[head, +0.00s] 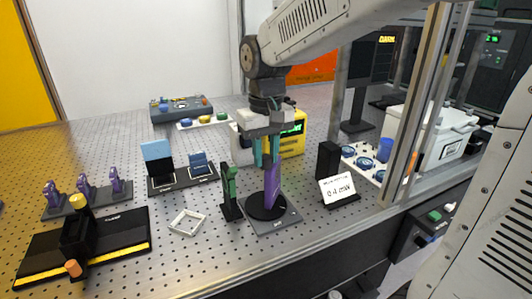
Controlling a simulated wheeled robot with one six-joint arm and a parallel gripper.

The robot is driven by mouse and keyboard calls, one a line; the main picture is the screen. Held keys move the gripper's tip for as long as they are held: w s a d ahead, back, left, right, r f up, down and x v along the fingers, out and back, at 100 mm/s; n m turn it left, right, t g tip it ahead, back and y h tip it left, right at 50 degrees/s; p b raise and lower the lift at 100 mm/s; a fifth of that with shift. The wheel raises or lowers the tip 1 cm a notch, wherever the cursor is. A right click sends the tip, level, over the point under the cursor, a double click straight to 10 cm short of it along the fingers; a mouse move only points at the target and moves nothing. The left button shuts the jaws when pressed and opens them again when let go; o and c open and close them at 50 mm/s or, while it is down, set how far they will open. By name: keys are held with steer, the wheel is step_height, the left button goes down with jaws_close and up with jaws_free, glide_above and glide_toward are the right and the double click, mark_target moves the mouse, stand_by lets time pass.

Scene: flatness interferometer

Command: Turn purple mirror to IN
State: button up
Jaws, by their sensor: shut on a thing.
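The purple mirror (273,187) stands upright on a round black turntable (256,208) set on a grey square base plate (288,222). My gripper (266,162) points down from above with its teal fingers around the upper part of the mirror, shut on it. The fingers and gripper body hide the mirror's top. I cannot read any IN mark on the base from this view.
A green post (230,190) on a black foot stands close to the left of the mirror. A white card on a black stand (338,190) is to the right. A white square frame (187,222) lies at the left. A yellow instrument (292,146) stands behind.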

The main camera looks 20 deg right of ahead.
steer(key=o, duration=1)
step_height(320, 180, up, 8)
steer(key=shift+f, duration=0.1)
steer(key=shift+f, duration=0.2)
steer(key=s+d+f, duration=0.1)
steer(key=s+f, duration=0.1)
steer(key=s, duration=0.5)
steer(key=s+d+f+t, duration=0.1)
steer(key=s+f, duration=0.2)
steer(key=s, duration=0.4)
steer(key=s+d+f, duration=0.1)
steer(key=s+f, duration=0.1)
steer(key=s, duration=0.5)
steer(key=shift+s+f, duration=0.2)
steer(key=shift+f, duration=0.15)
